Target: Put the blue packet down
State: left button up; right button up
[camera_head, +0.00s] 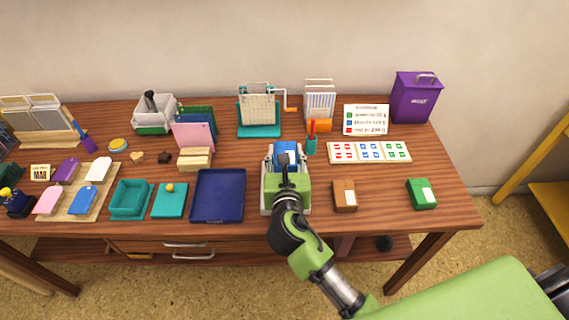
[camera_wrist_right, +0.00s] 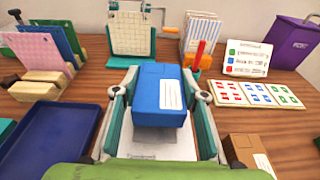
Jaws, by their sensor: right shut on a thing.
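The blue packet (camera_head: 288,148) is a small box with a white label, held between the fingers of my right gripper (camera_head: 287,156). In the right wrist view the packet (camera_wrist_right: 153,95) sits between the two green-and-grey fingers of this gripper (camera_wrist_right: 160,105), its label facing up. My right gripper is shut on it, over the front middle of the table. I cannot tell whether the packet's underside touches the table. My left gripper is not in view. A brown packet (camera_head: 344,195) and a green packet (camera_head: 421,194) lie to the right of the gripper, near the front edge.
A dark blue tray (camera_head: 219,216) lies left of the gripper. A card with red, blue and green marks (camera_head: 369,152) lies behind right, before a colour list sign (camera_head: 366,120). A teal cup with a red pen (camera_head: 311,146) stands close behind. Bare wood (camera_head: 383,190) shows between the brown and green packets.

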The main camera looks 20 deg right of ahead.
jog(key=shift+w+f, duration=0.2)
jog(key=shift+f, duration=0.05)
jog(key=shift+f+b, duration=0.4)
jog(key=shift+f, duration=1.2)
jog(key=shift+f, duration=0.15)
jog(key=o, duration=1.1)
jog(key=shift+a, duration=0.1)
jog(key=v, duration=1.2)
jog(key=shift+r, duration=0.2)
